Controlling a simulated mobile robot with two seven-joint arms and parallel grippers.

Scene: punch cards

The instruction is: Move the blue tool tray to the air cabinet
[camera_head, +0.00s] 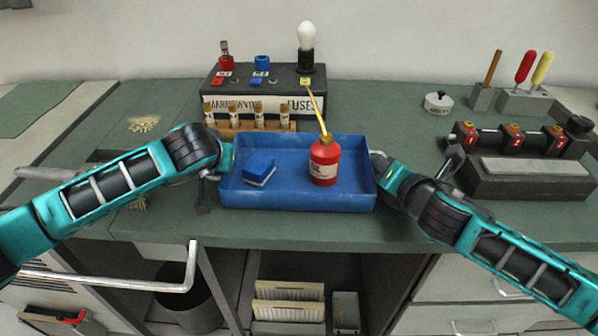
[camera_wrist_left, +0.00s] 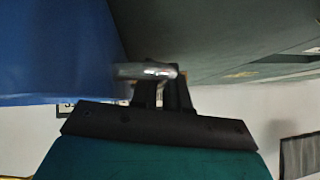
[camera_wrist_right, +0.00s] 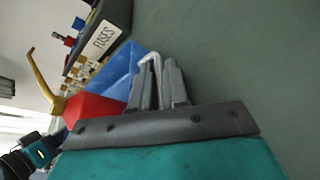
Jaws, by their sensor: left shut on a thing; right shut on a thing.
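The blue tool tray (camera_head: 300,200) sits at the front of the green bench, between my two arms. It holds a red oil can (camera_head: 324,162) with a long yellow spout and a small blue block with a white base (camera_head: 259,170). My left gripper (camera_head: 216,174) is at the tray's left end, shut on a metal handle (camera_wrist_left: 145,71). My right gripper (camera_head: 382,166) is at the right end, shut on the other metal handle (camera_wrist_right: 152,62). The left fingertips are partly hidden in the head view. I cannot make out which thing is the air cabinet.
Behind the tray stand a rack of small bottles (camera_head: 250,122) and a fuse box (camera_head: 262,90) with a bulb. A sharpening stone block (camera_head: 530,178) and a black rod fixture (camera_head: 510,135) lie at right. Below are open shelves and a metal rail (camera_head: 110,283).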

